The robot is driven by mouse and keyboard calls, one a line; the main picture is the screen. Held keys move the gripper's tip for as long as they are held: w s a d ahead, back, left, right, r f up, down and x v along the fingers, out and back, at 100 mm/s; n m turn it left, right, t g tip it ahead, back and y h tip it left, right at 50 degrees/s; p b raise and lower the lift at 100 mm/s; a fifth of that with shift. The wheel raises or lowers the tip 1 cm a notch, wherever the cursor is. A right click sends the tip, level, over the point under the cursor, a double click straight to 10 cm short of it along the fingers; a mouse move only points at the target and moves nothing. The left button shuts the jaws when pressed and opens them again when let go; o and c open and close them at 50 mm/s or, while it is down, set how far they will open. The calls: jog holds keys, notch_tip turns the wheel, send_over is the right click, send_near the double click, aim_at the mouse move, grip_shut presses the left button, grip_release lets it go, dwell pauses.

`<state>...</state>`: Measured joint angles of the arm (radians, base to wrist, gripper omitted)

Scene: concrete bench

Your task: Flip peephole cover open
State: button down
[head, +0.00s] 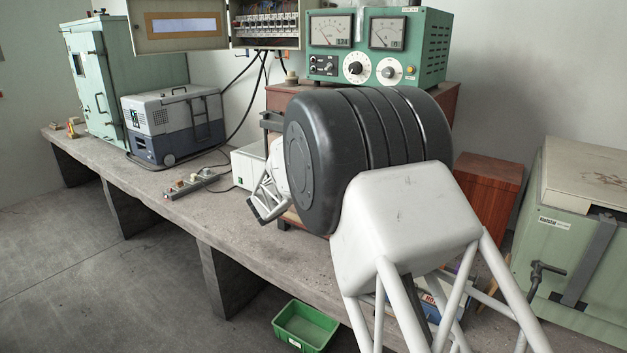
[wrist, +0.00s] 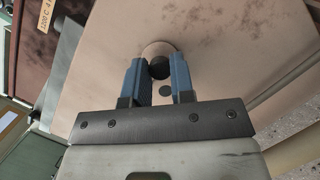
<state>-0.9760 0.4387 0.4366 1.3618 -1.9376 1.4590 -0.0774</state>
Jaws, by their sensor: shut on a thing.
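In the wrist view, my gripper (wrist: 159,62) has two blue fingers pointing at a beige panel (wrist: 225,65). A dark round peephole cover (wrist: 160,70) lies between the fingertips, and they are shut on it. A pale round ring (wrist: 156,46) shows on the panel just beyond it. A small dark round spot (wrist: 166,91) shows between the fingers, nearer my wrist. How far the cover is turned from the hole cannot be told. In the head view, my arm blocks the middle of the bench, and neither the cover nor my fingertips can be made out.
A green tray (head: 306,325) is below the front edge. A green chest (head: 580,250) stands at right.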

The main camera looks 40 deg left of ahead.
jog(key=shift+r+n+t+y, duration=0.15)
jog(key=shift+n+t+y, duration=0.15)
jog(key=shift+n, duration=0.7)
jog(key=c, duration=1)
grip_release()
jog(key=shift+s, duration=0.15)
jog(key=shift+v, duration=3.8)
